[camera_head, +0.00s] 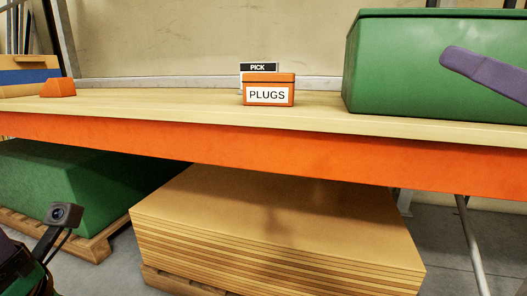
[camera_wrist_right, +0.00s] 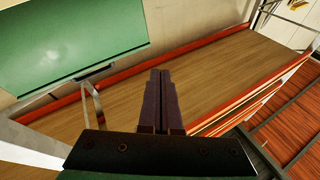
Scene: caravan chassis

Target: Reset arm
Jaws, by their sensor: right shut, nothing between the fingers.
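My right gripper (camera_head: 452,60) reaches in from the right edge of the head view as a dark purple shape in front of a green box. In the right wrist view the same gripper (camera_wrist_right: 160,72) has its two dark fingers side by side and closed, with nothing between them. Part of my left arm, with a small camera on it, shows at the bottom left of the head view; its gripper fingers do not show.
A shelf (camera_head: 330,165) with an orange front edge crosses the head view. It bears the green box (camera_head: 405,65), an orange PLUGS box (camera_head: 268,79) and an orange block (camera_head: 58,88). Stacked brown sheets (camera_head: 280,215) and another green box (camera_head: 90,190) are below.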

